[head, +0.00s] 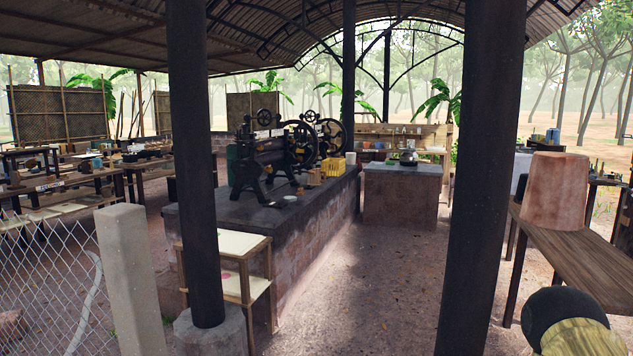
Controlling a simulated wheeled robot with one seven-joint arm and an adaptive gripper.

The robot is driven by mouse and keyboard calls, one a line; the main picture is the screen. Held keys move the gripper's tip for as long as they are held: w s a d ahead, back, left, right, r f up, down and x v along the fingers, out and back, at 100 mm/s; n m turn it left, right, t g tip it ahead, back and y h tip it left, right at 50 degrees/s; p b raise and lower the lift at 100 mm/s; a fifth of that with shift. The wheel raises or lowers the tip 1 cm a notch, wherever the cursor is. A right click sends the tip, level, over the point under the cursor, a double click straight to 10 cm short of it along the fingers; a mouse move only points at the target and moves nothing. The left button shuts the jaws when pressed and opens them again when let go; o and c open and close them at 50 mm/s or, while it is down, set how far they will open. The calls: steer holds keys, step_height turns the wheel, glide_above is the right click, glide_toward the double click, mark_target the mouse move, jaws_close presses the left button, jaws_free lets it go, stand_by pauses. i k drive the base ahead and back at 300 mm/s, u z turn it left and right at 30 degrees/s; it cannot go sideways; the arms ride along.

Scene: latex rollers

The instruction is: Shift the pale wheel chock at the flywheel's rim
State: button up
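Two dark roller machines (268,150) stand on a long brick plinth in the middle distance. Spoked flywheels (302,141) are on their right side, with another flywheel (333,137) just behind. A small tan block (314,177) sits on the plinth below the near flywheel. It is too small to tell whether it is the pale wheel chock or whether it touches the rim. My gripper is not in view.
A yellow crate (333,167) stands beside the flywheels. Dark posts (197,170) and (483,170) flank the view. A shelf stand (240,243) is by the plinth's near end. The dirt aisle (375,275) right of the plinth is open. A wooden bench (580,255) is at right.

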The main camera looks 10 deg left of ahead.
mark_target(313, 179)
steer(key=z, duration=2.05)
steer(key=i, duration=2.8)
steer(key=u, duration=3)
steer(key=i, duration=2.45)
